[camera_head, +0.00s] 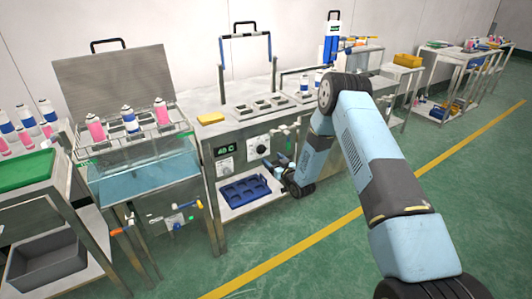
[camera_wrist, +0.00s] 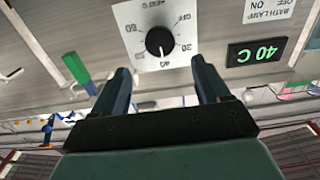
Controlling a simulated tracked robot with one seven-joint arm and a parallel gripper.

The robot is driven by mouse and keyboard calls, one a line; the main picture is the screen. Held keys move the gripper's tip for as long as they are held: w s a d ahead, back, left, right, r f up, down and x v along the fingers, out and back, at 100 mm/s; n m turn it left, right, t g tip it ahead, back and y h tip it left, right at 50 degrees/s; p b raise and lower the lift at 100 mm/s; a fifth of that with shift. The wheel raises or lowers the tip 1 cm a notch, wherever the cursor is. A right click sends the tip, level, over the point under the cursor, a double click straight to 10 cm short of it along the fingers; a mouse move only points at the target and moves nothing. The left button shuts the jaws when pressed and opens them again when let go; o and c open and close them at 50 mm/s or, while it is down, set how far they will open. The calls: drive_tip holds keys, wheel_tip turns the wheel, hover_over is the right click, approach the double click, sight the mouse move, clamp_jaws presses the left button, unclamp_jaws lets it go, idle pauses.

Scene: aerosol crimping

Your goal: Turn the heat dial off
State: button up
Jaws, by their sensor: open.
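The heat dial (camera_head: 261,149) is a dark round knob on a white plate on the front of the metal bench. In the wrist view the dial (camera_wrist: 159,41) appears upside down, with its white pointer line at the 40 mark. A green display (camera_wrist: 257,52) beside it reads 40 C; it also shows in the head view (camera_head: 225,149). My gripper (camera_wrist: 160,67) is open and empty, its two dark fingers pointing at the panel on either side of the dial's plate. The fingers appear apart from the knob. In the head view my gripper (camera_head: 274,170) is small, just below right of the dial.
A bath lamp switch plate (camera_wrist: 268,10) is near the display. A green-handled valve (camera_wrist: 76,68) is close to one finger. A blue tray (camera_head: 244,190) sits on the shelf below. A water bath (camera_head: 150,165) with cans stands left. The green floor in front is clear.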

sight(263, 149)
drive_tip(key=x, duration=0.8)
drive_tip(key=shift+w+a, duration=0.15)
drive_tip(key=shift+w, duration=0.05)
drive_tip(key=c, duration=1)
drive_tip(key=shift+d, duration=0.3)
drive_tip(key=shift+c, duration=0.2)
drive_tip(key=shift+a, duration=0.1)
